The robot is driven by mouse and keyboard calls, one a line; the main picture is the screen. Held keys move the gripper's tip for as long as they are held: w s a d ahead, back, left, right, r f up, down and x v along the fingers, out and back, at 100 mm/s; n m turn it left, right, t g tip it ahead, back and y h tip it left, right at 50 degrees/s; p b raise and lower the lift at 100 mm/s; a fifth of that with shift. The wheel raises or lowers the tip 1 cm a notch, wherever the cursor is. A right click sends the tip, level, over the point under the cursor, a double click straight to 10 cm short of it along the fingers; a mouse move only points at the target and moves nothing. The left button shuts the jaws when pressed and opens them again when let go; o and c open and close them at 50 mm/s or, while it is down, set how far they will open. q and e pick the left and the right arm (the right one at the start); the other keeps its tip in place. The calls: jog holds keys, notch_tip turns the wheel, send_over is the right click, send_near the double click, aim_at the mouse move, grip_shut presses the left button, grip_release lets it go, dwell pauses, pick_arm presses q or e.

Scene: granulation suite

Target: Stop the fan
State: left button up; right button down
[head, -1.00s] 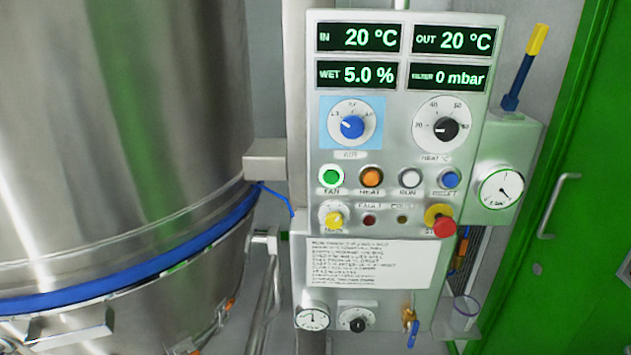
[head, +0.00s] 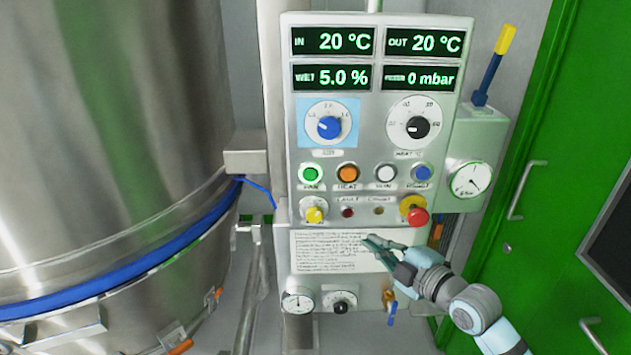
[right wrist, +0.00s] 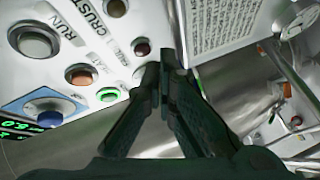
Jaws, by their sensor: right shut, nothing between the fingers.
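The green FAN button (head: 311,173) is lit on the control panel (head: 290,150), at the left of the button row. My right gripper (head: 368,240) is shut and empty, in front of the printed instruction sheet, below and right of the FAN button. In the right wrist view my right gripper (right wrist: 168,62) points toward the panel face; contact cannot be told. My left gripper is not in view.
Right of FAN are the orange HEAT (head: 347,173), white RUN (head: 385,173) and blue RESET (head: 421,173) buttons. A red stop knob (head: 417,216) sits just above my right gripper. A large steel vessel (head: 110,130) stands at left, a green door (head: 530,150) at right.

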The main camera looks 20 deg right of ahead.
aim_at(315, 183)
jog(key=s+a+r+n+y, duration=0.4)
jog(key=s+a+r+n, duration=0.1)
jog(key=r, duration=0.7)
jog(key=shift+a+n+p, duration=0.3)
jog(key=shift+a+n, duration=0.6)
jog(key=shift+a, duration=0.15)
jog(key=shift+w, duration=0.15)
jog(key=x, duration=0.4)
jog(key=w+d+p+x, duration=0.1)
jog(key=x, duration=0.3)
jog(key=d+p+x, duration=0.1)
jog(key=x, duration=0.3)
jog(key=shift+w+r, duration=0.1)
jog(key=shift+w, duration=0.4)
